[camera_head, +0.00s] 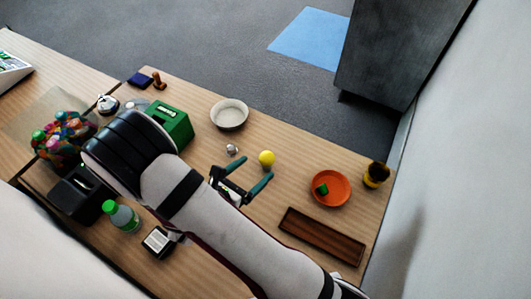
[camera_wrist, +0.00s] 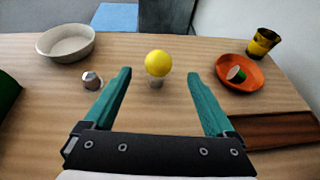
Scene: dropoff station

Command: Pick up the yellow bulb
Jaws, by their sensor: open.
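The yellow bulb (camera_head: 267,157) is on the wooden table, between a white bowl and an orange plate. In the wrist view the yellow bulb (camera_wrist: 158,64) shows its round yellow globe on top and a silvery base below, near the table top. My gripper (camera_head: 257,174) is open and empty, with two teal fingers. In the wrist view my gripper (camera_wrist: 160,75) has its fingers pointing forward, one on each side of the bulb in the picture. The bulb appears just beyond or level with the fingertips; the exact gap is hard to tell.
A small silver object (camera_wrist: 92,80) lies just left of the left finger. A white bowl (camera_head: 229,114) stands behind it. To the right are an orange plate (camera_head: 345,191) with a green item, a yellow-black cup (camera_head: 376,175) and a brown tray (camera_head: 320,238). A green box (camera_head: 172,126) stands left.

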